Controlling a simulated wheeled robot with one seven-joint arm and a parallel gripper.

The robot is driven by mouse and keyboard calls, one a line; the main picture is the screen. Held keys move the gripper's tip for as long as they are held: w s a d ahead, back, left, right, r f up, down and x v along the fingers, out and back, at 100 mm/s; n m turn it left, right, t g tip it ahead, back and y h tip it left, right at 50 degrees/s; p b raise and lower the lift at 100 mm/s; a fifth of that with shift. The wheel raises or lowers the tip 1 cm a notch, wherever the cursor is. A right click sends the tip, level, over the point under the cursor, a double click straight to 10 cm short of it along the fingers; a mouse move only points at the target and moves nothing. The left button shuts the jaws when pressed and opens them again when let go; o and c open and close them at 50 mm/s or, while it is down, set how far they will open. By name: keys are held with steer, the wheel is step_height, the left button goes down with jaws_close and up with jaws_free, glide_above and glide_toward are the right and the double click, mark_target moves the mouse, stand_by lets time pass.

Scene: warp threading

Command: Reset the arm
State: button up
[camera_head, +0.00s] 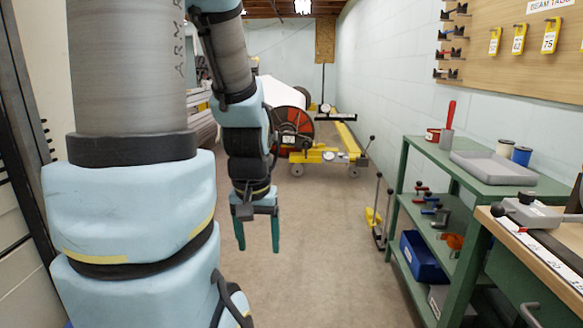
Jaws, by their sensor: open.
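My arm fills the left of the head view. My gripper (258,238) hangs at its end, pointing down, with two teal fingers set apart. It is open and nothing shows between the fingers. It is above the bare aisle floor, well clear of the bench and cart.
A green shelf bench (411,178) with a grey tray (492,167) stands at the right. A wooden workbench (553,262) is at the near right. A yellow cart (341,140) with a red-rimmed reel (294,131) stands ahead. The floor between (325,235) is clear.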

step_height(320, 180, up, 17)
steer(key=p, duration=1.4)
steer(key=shift+f, duration=0.15)
